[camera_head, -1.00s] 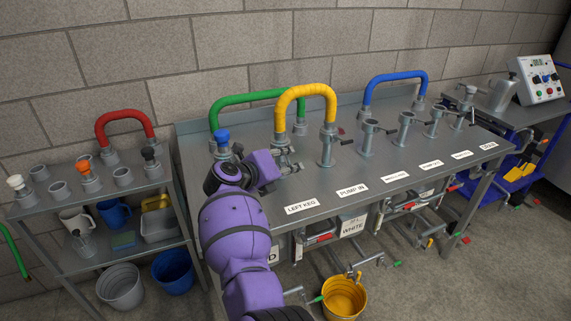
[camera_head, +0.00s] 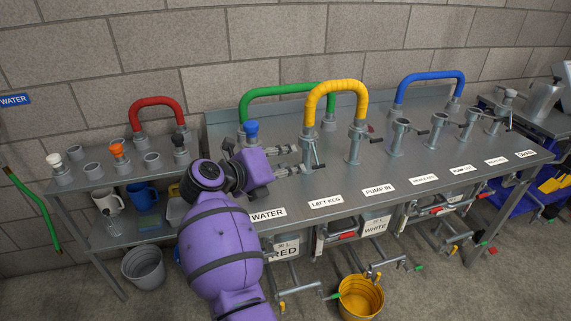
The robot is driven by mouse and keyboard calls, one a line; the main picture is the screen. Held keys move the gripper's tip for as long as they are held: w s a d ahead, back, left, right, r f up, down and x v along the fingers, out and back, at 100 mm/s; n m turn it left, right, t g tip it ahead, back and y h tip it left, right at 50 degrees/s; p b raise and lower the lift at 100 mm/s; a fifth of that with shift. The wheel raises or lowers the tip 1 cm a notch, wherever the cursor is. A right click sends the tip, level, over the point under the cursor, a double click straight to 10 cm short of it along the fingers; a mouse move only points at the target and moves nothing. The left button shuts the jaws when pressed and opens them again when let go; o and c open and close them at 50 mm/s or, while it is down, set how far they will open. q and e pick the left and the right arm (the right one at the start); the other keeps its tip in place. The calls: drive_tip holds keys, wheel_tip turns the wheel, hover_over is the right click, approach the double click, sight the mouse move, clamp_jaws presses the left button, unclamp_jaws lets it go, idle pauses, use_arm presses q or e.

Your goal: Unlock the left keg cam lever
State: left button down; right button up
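The left keg coupling (camera_head: 308,148) is a grey metal fitting under the left end of the yellow hose (camera_head: 333,84), behind the LEFT KEG label (camera_head: 326,202). Its cam lever (camera_head: 316,156) shows as a thin dark handle slanting down along the coupling's right side; its exact lock position is hard to tell.
A blue-capped coupling (camera_head: 251,132) and the green hose (camera_head: 287,90) stand behind my gripper. Several couplings with levers line the bench (camera_head: 395,168) to the right. A shelf (camera_head: 87,184) with a red hose stands left. A yellow bucket (camera_head: 361,298) is below.

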drive_tip(key=w+d+f+n+t, duration=0.1)
drive_tip(key=w+d+n+t, duration=0.1)
drive_tip(key=w+d+t, duration=0.35)
drive_tip(key=n+t+y, duration=0.2)
drive_tip(key=n+y, duration=1.2)
drive_tip(key=n, duration=0.3)
approach(315, 155)
drive_tip(key=shift+s+d+f, duration=0.35)
drive_tip(key=shift+d+f, duration=0.2)
drive_tip(key=shift+s+d+f, duration=0.4)
drive_tip(key=shift+d+f, duration=0.1)
drive_tip(key=shift+f, duration=0.1)
drive_tip(key=shift+s+a+f+n+y, duration=0.15)
drive_tip(key=shift+s+f+n+y, duration=0.05)
drive_tip(key=shift+n+y, duration=0.35)
drive_tip(key=x, duration=0.7)
drive_tip(key=shift+w+a, duration=0.1)
drive_tip(key=shift+w, duration=0.2)
